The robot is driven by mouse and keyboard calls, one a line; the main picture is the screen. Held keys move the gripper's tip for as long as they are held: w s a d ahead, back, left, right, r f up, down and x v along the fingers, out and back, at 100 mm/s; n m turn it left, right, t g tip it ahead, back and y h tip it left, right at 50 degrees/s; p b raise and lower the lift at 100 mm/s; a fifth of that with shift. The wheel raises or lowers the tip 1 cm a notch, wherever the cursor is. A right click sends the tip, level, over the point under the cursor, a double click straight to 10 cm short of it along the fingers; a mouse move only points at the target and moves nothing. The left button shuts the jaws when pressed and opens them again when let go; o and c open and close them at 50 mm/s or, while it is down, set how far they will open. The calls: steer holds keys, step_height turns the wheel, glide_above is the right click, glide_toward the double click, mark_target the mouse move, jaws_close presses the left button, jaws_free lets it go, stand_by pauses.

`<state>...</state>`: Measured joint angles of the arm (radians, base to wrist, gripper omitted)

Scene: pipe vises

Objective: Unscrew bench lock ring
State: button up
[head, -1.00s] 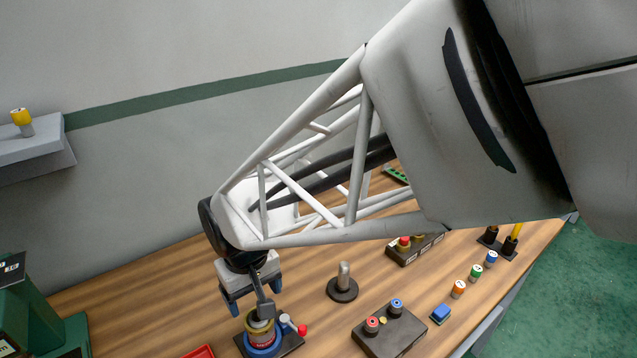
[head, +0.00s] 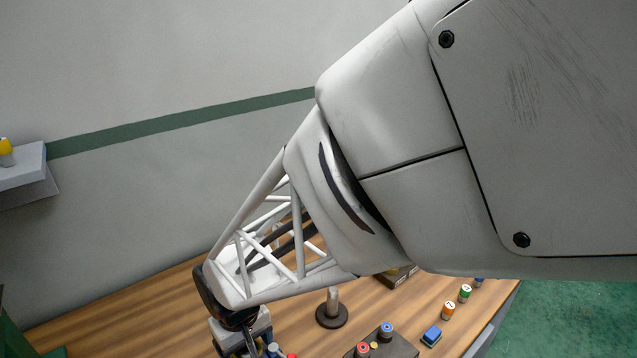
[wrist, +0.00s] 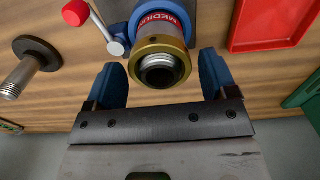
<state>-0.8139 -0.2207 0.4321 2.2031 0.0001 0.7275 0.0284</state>
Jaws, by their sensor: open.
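The brass-coloured lock ring (wrist: 160,47) shows in the wrist view around a threaded grey pipe end (wrist: 159,72). It sits in front of a blue vise body (wrist: 183,8) with a red band marked MEDIUM (wrist: 154,20). My gripper (wrist: 162,66) is open, with one blue finger on each side of the ring in the picture. Gaps show between both fingers and the ring, and nothing is held. In the head view my gripper (head: 240,338) is at the bottom edge, partly cut off. The ring and most of the vise are out of that view.
A lever with a red knob (wrist: 75,12) is left of the vise. A flanged post (wrist: 38,57) stands farther left, also in the head view (head: 332,309). A red tray (wrist: 272,22) lies right. A box with red and blue buttons (head: 398,346) is near the bench front.

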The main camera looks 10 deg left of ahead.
steer(key=shift+c, duration=0.4)
steer(key=c, duration=0.7)
steer(key=n, duration=1.3)
steer(key=shift+n, duration=0.7)
